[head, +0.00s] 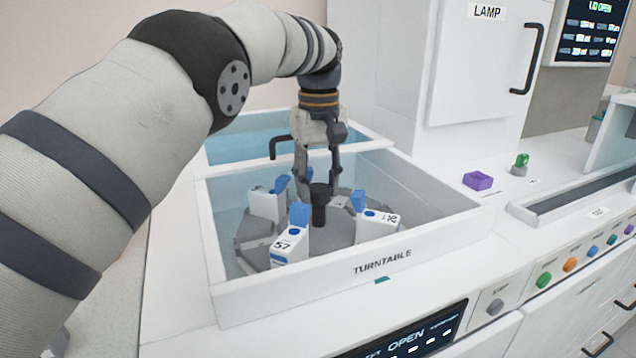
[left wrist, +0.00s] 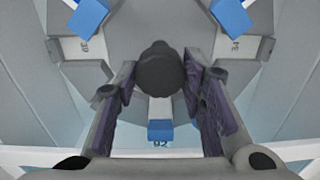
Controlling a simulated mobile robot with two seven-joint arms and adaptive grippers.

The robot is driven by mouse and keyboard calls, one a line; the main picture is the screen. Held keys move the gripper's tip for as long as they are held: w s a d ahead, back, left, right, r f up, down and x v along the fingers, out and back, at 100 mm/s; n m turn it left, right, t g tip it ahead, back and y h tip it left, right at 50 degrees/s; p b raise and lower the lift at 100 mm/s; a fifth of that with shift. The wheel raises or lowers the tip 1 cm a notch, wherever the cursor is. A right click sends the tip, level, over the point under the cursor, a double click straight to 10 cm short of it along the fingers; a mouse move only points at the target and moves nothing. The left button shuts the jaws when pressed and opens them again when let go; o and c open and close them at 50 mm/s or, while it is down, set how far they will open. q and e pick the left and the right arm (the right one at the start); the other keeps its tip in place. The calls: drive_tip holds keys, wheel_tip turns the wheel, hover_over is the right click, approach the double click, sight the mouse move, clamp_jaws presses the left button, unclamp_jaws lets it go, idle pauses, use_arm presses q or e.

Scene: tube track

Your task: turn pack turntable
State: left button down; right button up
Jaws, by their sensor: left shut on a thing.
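The turntable (head: 338,236) is a grey disc inside an open white bin labelled TURNTABLE (head: 384,263). A dark knob (head: 319,206) stands upright at its middle. White packs with blue tops sit around it: one marked 57 (head: 290,246) at the front, another (head: 376,226) at the right, another (head: 267,203) at the back left. My left gripper (head: 318,182) points down, shut on the knob. In the left wrist view the knob (left wrist: 158,72) is between the fingers, with packs at left (left wrist: 82,48), right (left wrist: 240,46) and below (left wrist: 160,112). My right gripper is out of view.
The bin's white walls surround the turntable closely. A white cabinet labelled LAMP (head: 478,70) stands behind at the right. A purple block (head: 478,180) and a green-topped item (head: 520,163) sit on the counter. Coloured buttons (head: 570,264) line the front panel.

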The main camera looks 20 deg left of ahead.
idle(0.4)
use_arm(q)
drive_tip(key=c, duration=1)
unclamp_jaws()
